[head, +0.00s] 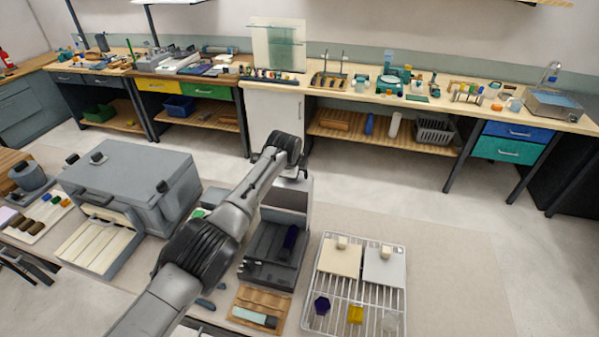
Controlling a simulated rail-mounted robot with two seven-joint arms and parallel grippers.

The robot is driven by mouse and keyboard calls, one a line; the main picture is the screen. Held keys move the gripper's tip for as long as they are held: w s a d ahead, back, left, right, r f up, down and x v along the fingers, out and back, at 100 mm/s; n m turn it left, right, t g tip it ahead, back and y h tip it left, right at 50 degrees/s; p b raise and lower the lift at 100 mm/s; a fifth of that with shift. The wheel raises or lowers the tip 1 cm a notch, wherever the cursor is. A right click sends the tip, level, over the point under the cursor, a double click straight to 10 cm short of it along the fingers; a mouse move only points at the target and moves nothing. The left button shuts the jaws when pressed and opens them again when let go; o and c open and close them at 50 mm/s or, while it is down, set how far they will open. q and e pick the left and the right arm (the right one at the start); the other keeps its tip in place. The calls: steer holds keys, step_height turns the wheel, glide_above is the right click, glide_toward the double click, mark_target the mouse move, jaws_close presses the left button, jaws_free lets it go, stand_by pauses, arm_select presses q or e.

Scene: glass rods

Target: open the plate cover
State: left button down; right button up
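An arm reaches in from the lower left, which I take as my left one. Its gripper (301,173) is small and partly hidden at the wrist, above a grey device (262,262) with an upright light-grey part (291,194) at its back. A dark blue-purple rod-like piece (289,241) is on the device. I cannot tell whether the fingers touch the upright part. A beige square plate with a knob (338,262) and a pale grey one (384,268) lie on a wire rack. Which part is the plate cover is not clear. My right gripper is not in view.
A large grey box (145,165) with a slatted shelf in front (93,248) stands at left. The wire rack (402,292) also holds purple and yellow pieces. A wooden tray (275,295) lies in front. The table right of the rack is clear.

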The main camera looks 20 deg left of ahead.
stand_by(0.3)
arm_select(q)
steer(key=c, duration=1.2)
jaws_free()
steer(key=shift+p+v, duration=0.6)
steer(key=shift+v, duration=0.95)
steer(key=shift+b+v, duration=0.9)
steer(key=shift+v, duration=4.55)
steer(key=shift+w, duration=0.1)
